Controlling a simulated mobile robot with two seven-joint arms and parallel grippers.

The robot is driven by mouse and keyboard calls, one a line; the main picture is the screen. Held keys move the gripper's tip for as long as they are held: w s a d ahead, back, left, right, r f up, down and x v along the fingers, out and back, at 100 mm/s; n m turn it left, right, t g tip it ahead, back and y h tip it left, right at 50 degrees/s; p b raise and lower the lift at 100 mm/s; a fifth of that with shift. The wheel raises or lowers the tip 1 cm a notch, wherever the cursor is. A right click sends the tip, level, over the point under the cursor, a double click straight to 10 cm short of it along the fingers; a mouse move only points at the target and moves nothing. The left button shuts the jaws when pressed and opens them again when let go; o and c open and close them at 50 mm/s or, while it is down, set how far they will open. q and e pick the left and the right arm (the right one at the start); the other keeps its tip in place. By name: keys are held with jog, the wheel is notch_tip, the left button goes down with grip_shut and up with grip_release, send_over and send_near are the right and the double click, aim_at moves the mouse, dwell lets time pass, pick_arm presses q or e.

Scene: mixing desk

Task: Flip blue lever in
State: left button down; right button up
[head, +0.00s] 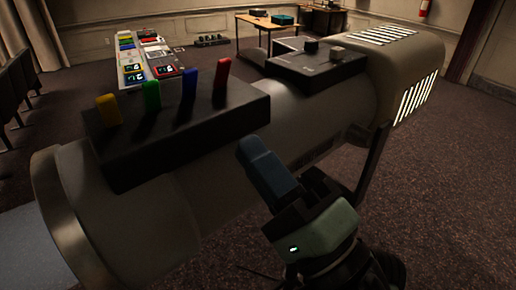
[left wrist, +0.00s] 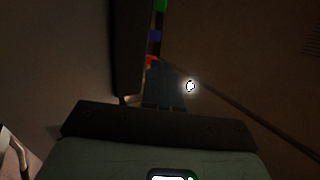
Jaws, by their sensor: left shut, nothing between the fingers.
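The blue lever (head: 189,84) stands upright on a black control box (head: 190,132) on top of a large grey spotlight. It sits between a green lever (head: 152,95) and a red lever (head: 222,80). A yellow lever (head: 109,109) is at the left end. My left gripper (head: 252,150) is shut and empty, in front of and below the box's right end, apart from the blue lever. In the left wrist view, the shut fingers (left wrist: 165,88) point towards the red lever (left wrist: 152,60), with the blue lever (left wrist: 156,36) beyond it. My right gripper is not in view.
The spotlight barrel (head: 225,185) lies under the box. A second black box (head: 318,65) with two knobs stands to the right, near the vented lamp housing (head: 400,75). A mixing desk (head: 145,55) and tables are farther back. The air above the levers is clear.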

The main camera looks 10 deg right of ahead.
aim_at(191, 73)
pick_arm(q)
jog(key=p+x, duration=0.2)
jog(key=x, duration=0.9)
jog(key=shift+p, duration=0.4)
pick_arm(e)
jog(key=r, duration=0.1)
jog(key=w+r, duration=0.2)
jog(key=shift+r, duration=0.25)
pick_arm(q)
jog(key=shift+a+r, duration=0.1)
jog(key=shift+r, duration=0.05)
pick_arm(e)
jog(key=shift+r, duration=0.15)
